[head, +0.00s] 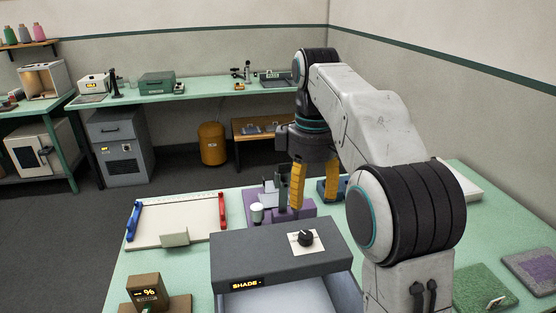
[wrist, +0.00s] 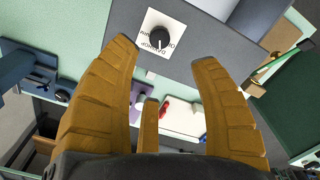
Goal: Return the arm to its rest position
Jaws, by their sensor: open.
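My gripper (head: 313,186) hangs from my raised arm above the mint-green table (head: 168,265), behind the grey box with the knob. Its yellow-brown fingers point down. In the wrist view my gripper (wrist: 178,75) has its fingers spread wide, with nothing between them. The black knob (head: 305,237) on its white plate sits on top of the grey box (head: 250,252) and is apart from the fingers. The knob also shows beyond the fingertips in the wrist view (wrist: 159,37). My arm covers part of the table's right side.
A white board (head: 177,219) with blue and red clamps lies left of the box. A purple fixture (head: 297,207) and a blue fixture (head: 325,190) stand close to the fingers. A small brown display box (head: 148,292) is at front left. Green carpet (head: 483,290) lies at right.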

